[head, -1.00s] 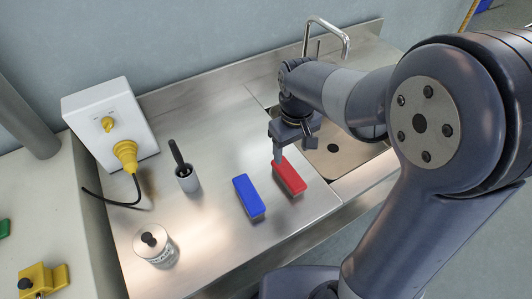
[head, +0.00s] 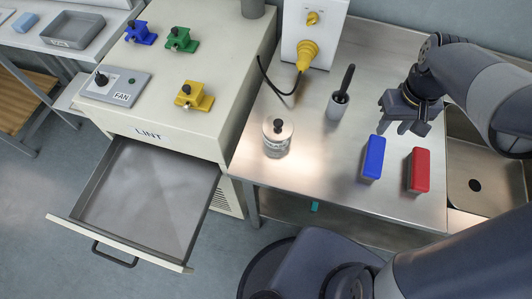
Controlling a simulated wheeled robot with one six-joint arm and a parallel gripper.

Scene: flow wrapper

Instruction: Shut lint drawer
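The lint drawer (head: 144,196) is pulled well out of the cream cabinet (head: 190,128), under the LINT lettering. It is a grey metal tray with a dark bar handle (head: 115,255) on its front, and its inside looks empty apart from faint pale patches. My gripper (head: 403,130) is above the steel counter, far to the right of the drawer, near the blue block. Its fingers point down and are apart, with nothing seen between them.
On the steel counter (head: 300,176) stand a lidded jar (head: 277,138), a cup with a dark-handled tool (head: 338,103), a blue block (head: 374,157) and a red block (head: 419,170). A sink is at right. Floor before the drawer is clear.

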